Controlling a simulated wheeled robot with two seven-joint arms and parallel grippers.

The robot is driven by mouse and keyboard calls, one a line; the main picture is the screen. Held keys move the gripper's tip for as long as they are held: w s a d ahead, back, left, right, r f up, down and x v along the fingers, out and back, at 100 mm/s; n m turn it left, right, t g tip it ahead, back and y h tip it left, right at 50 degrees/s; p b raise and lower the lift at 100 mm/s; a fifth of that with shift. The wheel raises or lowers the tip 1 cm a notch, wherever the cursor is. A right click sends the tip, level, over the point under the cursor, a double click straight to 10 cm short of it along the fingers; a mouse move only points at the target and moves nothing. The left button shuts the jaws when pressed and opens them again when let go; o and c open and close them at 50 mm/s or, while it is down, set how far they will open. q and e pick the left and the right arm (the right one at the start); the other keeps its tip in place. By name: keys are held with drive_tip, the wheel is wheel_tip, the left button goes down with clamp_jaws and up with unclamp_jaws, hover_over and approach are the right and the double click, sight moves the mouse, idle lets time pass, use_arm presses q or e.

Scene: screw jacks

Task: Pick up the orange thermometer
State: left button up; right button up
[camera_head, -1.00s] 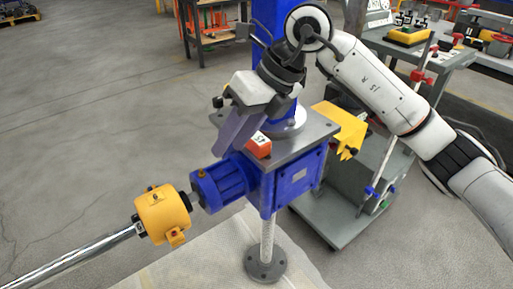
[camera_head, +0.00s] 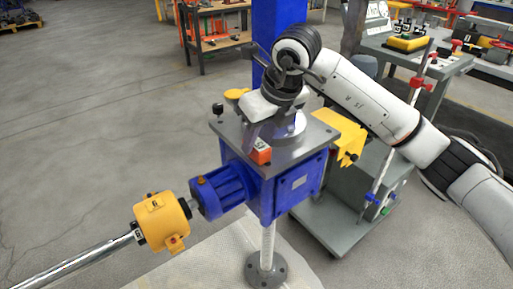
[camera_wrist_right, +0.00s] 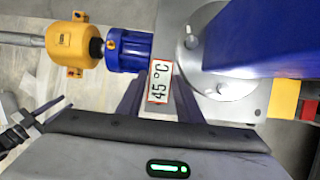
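The orange thermometer (camera_head: 260,151) is a small block on the grey top plate of the blue screw jack, near its front edge. In the right wrist view its display (camera_wrist_right: 160,82) reads 45°C. My right gripper (camera_head: 257,140) reaches down over the plate just behind it. In the right wrist view the two fingers of my right gripper (camera_wrist_right: 158,90) are apart, with the thermometer between them and visible room at its sides. The fingertips are partly hidden in the head view.
A blue column (camera_head: 277,35) rises from the round flange just behind the thermometer. The blue motor (camera_head: 222,189) and yellow gearbox (camera_head: 161,221) lie to the front left. A yellow part (camera_head: 340,136) is at the right. A grey cart (camera_head: 345,215) stands behind it.

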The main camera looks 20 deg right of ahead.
drive_tip(key=shift+x, duration=0.95)
drive_tip(key=shift+r, duration=0.1)
clamp_jaws()
